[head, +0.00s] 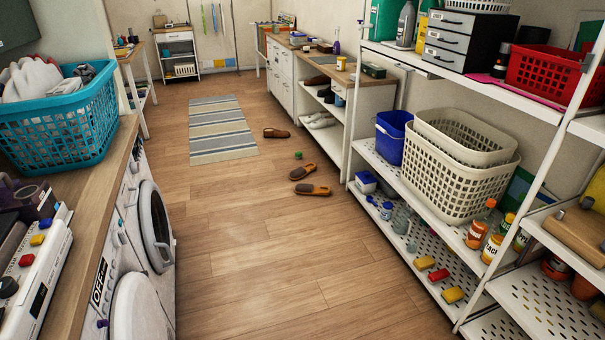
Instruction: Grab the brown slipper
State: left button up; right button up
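Several slippers and shoes are in view. A brown slipper (277,133) lies on the wooden floor just right of the striped rug. A second brown slipper (302,172) lies nearer to me, by the white shelf's foot. An orange-brown slipper with a dark inside (312,190) lies just in front of it. Neither of my grippers shows in the head view.
A green ball-like item (298,155) lies between the slippers. Washing machines (153,225) under a wooden counter line the left. A white shelving unit (408,268) with baskets and bottles lines the right. The aisle floor (270,255) between is clear.

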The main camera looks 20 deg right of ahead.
aim_at(299, 173)
jog(key=i+l+z, duration=0.1)
jog(key=i+l, duration=0.55)
jog(key=i, duration=0.65)
jog(key=i+l+u, duration=0.15)
jog(key=i, duration=0.5)
jog(key=i+l, duration=0.1)
jog(key=i, duration=0.5)
jog(key=i+u, duration=0.1)
jog(key=i, duration=1.75)
jog(key=i+j+z, duration=0.2)
jog(key=i+z, duration=0.15)
jog(key=i, duration=0.15)
jog(key=i+j+z, duration=0.7)
jog(key=i+j, duration=0.1)
jog(key=i, duration=0.1)
